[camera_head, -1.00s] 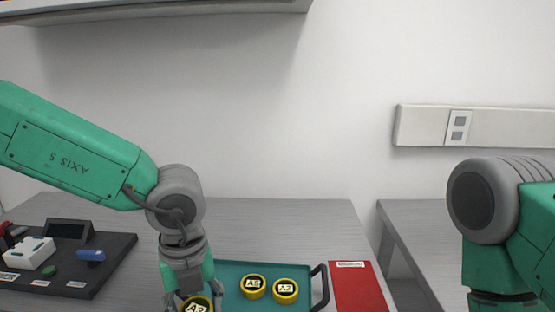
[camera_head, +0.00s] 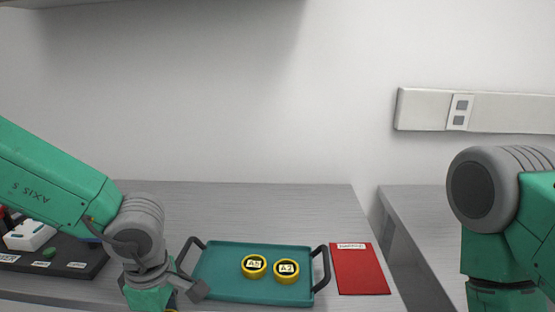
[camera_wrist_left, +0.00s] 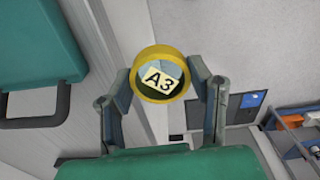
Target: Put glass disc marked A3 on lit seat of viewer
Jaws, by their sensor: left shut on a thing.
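The glass disc marked A3 (camera_wrist_left: 160,75), with a yellow rim, is between the fingers of my left gripper (camera_wrist_left: 162,85) in the left wrist view. The fingers are shut on its rim, and its label faces the camera. In the head view my left gripper is at the bottom edge, left of the teal tray, and its fingertips and the disc are mostly cut off. A dark board (camera_head: 75,262) at the far left carries a white block (camera_head: 30,236) and a green button (camera_head: 48,252). My left arm covers part of it. I cannot make out a lit seat. My right gripper is out of frame.
The teal tray (camera_head: 222,262) holds yellow-rimmed discs A5 (camera_head: 254,266) and A2 (camera_head: 287,271); it has black handles at both ends. A red mat (camera_head: 358,270) lies to its right. The grey bench behind the tray is clear. A gap separates it from another bench at right.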

